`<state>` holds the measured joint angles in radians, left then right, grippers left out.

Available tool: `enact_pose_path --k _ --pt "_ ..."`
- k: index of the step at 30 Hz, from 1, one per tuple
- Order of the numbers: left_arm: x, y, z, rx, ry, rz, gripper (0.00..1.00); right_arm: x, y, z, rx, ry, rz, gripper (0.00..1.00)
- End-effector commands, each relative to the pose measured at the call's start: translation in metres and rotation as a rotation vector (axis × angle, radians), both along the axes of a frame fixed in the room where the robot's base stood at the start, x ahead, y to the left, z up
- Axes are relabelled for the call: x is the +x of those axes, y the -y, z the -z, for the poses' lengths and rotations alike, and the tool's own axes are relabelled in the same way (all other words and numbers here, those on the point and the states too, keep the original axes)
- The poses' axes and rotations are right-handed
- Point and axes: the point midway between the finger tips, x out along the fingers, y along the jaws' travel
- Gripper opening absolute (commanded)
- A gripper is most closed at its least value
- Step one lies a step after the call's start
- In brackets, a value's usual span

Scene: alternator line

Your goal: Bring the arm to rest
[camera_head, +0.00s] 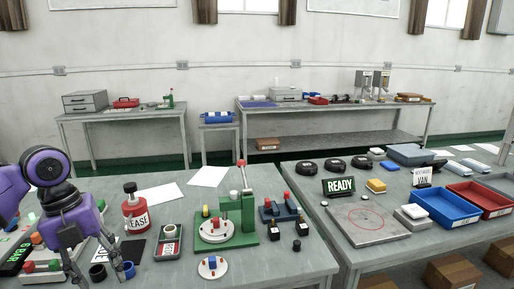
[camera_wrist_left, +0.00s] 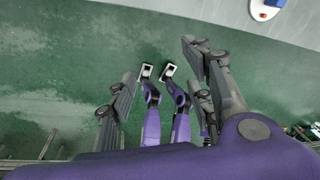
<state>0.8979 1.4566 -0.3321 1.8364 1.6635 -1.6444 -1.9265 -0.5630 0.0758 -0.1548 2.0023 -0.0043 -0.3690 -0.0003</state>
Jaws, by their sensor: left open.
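My left arm comes in at the left edge of the head view, purple with dark joints. My left gripper (camera_head: 97,273) points down over the near left part of the front left table (camera_head: 175,274). Its fingers are spread and I see nothing held between them. A black ring and a blue ring (camera_head: 128,270) show close by the fingers; I cannot tell whether they touch. The left wrist view shows green floor (camera_wrist_left: 60,90) below, with the grey table's edge (camera_wrist_left: 225,15) at the top right. My right gripper is in neither view.
Near the gripper stand a red grease can (camera_head: 135,212), a small tray (camera_head: 168,243) and a green press (camera_head: 236,215). A white disc with a blue part (camera_head: 212,267) lies at the table's front. The right table holds a READY sign (camera_head: 339,186) and a blue bin (camera_head: 443,207).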

Motion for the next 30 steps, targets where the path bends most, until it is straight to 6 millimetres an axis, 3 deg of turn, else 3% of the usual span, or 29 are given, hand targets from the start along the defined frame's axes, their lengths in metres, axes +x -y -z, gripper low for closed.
enact_pose_path --k 1,3,8,14,18,21,25,30 --pt "0.000 0.000 0.000 0.000 0.000 0.000 0.47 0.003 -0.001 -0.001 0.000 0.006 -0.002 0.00" --pt "0.000 0.010 0.035 -0.022 -0.005 -0.081 0.47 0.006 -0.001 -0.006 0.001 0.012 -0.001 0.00" --pt "-0.001 0.028 0.102 -0.069 0.006 -0.276 0.47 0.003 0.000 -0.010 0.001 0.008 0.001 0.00" --pt "-0.026 0.061 0.199 -0.169 0.010 -0.607 0.47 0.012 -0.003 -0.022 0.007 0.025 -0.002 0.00" --pt "-0.067 0.093 0.269 -0.290 0.009 -0.950 0.47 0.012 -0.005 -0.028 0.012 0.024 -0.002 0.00" --pt "-0.103 0.112 0.306 -0.384 0.008 -1.214 0.47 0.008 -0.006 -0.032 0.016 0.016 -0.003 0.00" --pt "-0.155 0.133 0.335 -0.514 0.009 -1.559 0.47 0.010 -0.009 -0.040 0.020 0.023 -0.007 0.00" --pt "-0.222 0.145 0.345 -0.679 0.034 -1.972 0.47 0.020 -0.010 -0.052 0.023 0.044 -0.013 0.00"
